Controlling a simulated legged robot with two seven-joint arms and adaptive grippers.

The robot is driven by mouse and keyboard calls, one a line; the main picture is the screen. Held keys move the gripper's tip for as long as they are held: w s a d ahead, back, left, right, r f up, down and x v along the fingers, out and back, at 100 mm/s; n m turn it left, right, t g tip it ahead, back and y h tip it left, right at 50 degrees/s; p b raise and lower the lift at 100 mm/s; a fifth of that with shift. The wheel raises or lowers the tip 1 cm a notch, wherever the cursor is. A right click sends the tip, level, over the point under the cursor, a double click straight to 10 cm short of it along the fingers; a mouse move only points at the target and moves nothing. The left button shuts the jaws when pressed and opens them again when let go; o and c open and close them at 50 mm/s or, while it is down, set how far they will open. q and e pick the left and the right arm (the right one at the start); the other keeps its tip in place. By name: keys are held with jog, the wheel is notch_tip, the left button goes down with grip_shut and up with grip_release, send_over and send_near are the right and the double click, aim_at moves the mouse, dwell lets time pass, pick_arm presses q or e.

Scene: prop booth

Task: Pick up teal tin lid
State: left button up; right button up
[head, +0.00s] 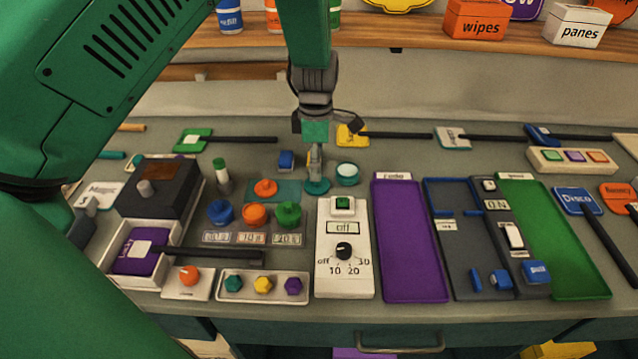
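A small round tin (347,173) with teal sides and a pale top stands on the counter behind the white dial box. I cannot tell its lid apart from its body. Just left of it is a flat teal disc (317,187) under a grey post with a teal block at the top. My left gripper (325,124) points down from the top centre, in front of that block. Its dark fingertips appear spread to either side, and I see nothing clearly held between them. My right gripper is not in view.
A white dial box (344,274) stands in front of the tin. A purple tray (410,245) and green tray (555,240) lie to the right. Coloured knobs (254,214) stand to the left. Black-handled paddles (395,135) line the back. A shelf (420,37) runs above.

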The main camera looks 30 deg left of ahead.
pick_arm(q)
notch_tip(320, 180, down, 5)
jog(key=shift+s+r, duration=0.1)
jog(key=shift+s+d+f, duration=0.15)
jog(key=shift+f, duration=0.2)
jog(key=shift+w+f, duration=0.15)
jog(key=shift+w, duration=0.1)
jog(key=c, duration=0.6)
jog(key=shift+s, duration=0.1)
jog(key=c, duration=0.3)
jog(key=shift+c, duration=0.4)
